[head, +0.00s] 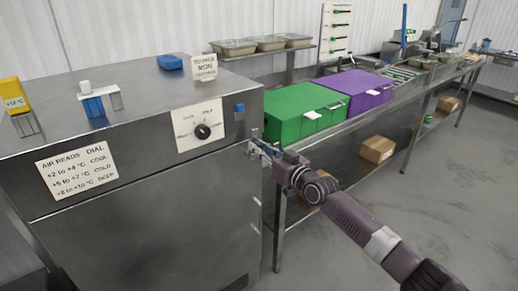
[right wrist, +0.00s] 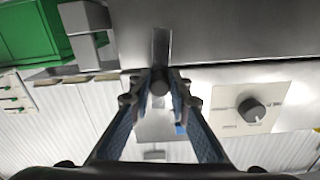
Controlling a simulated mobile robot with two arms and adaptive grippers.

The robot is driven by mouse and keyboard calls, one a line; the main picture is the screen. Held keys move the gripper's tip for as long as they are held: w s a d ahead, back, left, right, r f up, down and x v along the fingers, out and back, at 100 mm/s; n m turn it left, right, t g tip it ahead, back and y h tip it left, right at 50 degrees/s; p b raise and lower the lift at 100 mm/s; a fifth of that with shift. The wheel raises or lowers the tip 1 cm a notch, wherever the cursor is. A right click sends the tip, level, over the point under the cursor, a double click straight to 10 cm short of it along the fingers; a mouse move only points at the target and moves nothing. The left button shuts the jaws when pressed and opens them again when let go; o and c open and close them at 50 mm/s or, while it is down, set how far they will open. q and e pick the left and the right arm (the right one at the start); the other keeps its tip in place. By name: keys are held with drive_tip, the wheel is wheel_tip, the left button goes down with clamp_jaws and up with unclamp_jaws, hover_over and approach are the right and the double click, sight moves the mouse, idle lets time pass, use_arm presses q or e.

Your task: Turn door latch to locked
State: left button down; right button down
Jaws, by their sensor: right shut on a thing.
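A steel cabinet (head: 160,200) fills the left of the head view, its front door closed as far as I can see. The metal door latch (head: 253,150) sits at the upper right edge of its front. My right gripper (head: 264,150) reaches it from the right. In the right wrist view, the two blue-padded fingers of the right gripper (right wrist: 160,92) are closed around the dark round end of the latch (right wrist: 161,48). The latch's flat bar runs up from between the fingertips there. Its base is partly hidden by the fingers. My left gripper does not show.
A dial (head: 203,131) on a white plate is left of the latch; it also shows in the right wrist view (right wrist: 251,110). A green box (head: 300,105) and a purple box (head: 360,88) stand on the steel bench (head: 330,140) behind.

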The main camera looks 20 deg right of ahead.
drive_tip(key=shift+w+f+m+b, duration=0.15)
drive_tip(key=shift+f+m+b, duration=0.05)
drive_tip(key=shift+m+b, duration=0.9)
drive_tip(key=shift+w+d+f+m+b, duration=0.1)
drive_tip(key=shift+d+m+b, duration=0.15)
drive_tip(key=shift+m+b, duration=0.35)
drive_tip(key=shift+w+d+f+m+b, duration=0.1)
drive_tip(key=shift+d+m+b, duration=0.1)
drive_tip(key=shift+m+b, duration=0.4)
drive_tip(key=shift+w+d+f+m+b, duration=0.2)
drive_tip(key=shift+d+f+m+b, duration=0.25)
drive_tip(key=shift+m, duration=1.85)
drive_tip(key=shift+w+d+f+m+b, duration=0.2)
drive_tip(key=shift+d+f+m, duration=0.45)
drive_tip(key=shift+m, duration=1.65)
drive_tip(key=shift+w+d+f+m+b, duration=0.15)
drive_tip(key=shift+d+f+m+b, duration=0.35)
drive_tip(key=shift+m, duration=1.8)
drive_tip(key=shift+d, duration=0.1)
drive_tip(key=shift+f, duration=0.1)
